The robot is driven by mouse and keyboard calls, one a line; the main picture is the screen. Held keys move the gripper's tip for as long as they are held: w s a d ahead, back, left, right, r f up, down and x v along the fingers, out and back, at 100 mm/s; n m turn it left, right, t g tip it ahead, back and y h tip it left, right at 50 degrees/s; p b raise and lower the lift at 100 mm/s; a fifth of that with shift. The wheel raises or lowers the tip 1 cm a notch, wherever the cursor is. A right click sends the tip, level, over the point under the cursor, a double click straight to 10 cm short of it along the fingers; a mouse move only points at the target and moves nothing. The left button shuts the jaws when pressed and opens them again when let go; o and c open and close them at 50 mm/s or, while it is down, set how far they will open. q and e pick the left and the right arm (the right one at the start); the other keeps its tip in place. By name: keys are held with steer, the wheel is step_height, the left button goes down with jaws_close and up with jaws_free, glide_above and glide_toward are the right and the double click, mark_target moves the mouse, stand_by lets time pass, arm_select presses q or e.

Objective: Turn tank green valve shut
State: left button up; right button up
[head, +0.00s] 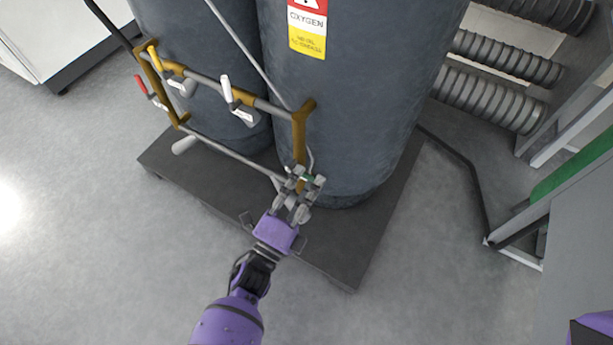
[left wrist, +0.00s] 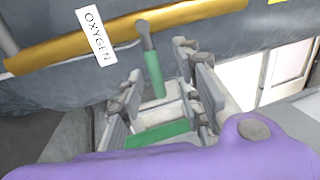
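The green valve handle (left wrist: 154,75) shows in the left wrist view as a green sleeve on a grey lever, standing out from a yellow pipe (left wrist: 190,14) with an OXYGEN tag. In the head view only a bit of green (head: 309,180) shows at the lower end of the right yellow pipe. My left gripper (head: 303,183) is there, with its fingers apart. In the left wrist view the handle lies between the fingers of my left gripper (left wrist: 158,72), with gaps visible; contact is unclear. My right gripper is not in view.
Two large grey tanks (head: 350,100) stand on a dark base plate (head: 330,250). Red, yellow and white valve handles (head: 227,88) sit on the pipe frame to the left. Ribbed cylinders and metal framing are at the right. The floor at left is clear.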

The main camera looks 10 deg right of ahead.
arm_select(q)
step_height(320, 180, up, 9)
steer(key=shift+r, duration=0.2)
steer(key=shift+c, duration=0.4)
steer(key=c, duration=0.3)
steer(key=shift+s+a+n, duration=0.1)
steer(key=shift+s+n, duration=0.05)
steer(key=shift+n, duration=0.15)
steer(key=shift+c, duration=1.3)
steer(key=shift+s+a+r+n+p, duration=0.1)
steer(key=shift+a+n+p, duration=0.1)
steer(key=shift+n+p, duration=0.4)
jaws_close()
steer(key=s+a+n+g+p, duration=0.2)
steer(key=a+n+p, duration=1.1)
steer(key=n, duration=1.5)
steer(key=w+d+f+b, duration=0.2)
steer(key=w+d+b, duration=0.1)
steer(key=w+d, duration=0.3)
steer(key=shift+w+d+y+b, duration=0.15)
steer(key=shift+d+y+b, duration=0.25)
steer(key=shift+d, duration=0.35)
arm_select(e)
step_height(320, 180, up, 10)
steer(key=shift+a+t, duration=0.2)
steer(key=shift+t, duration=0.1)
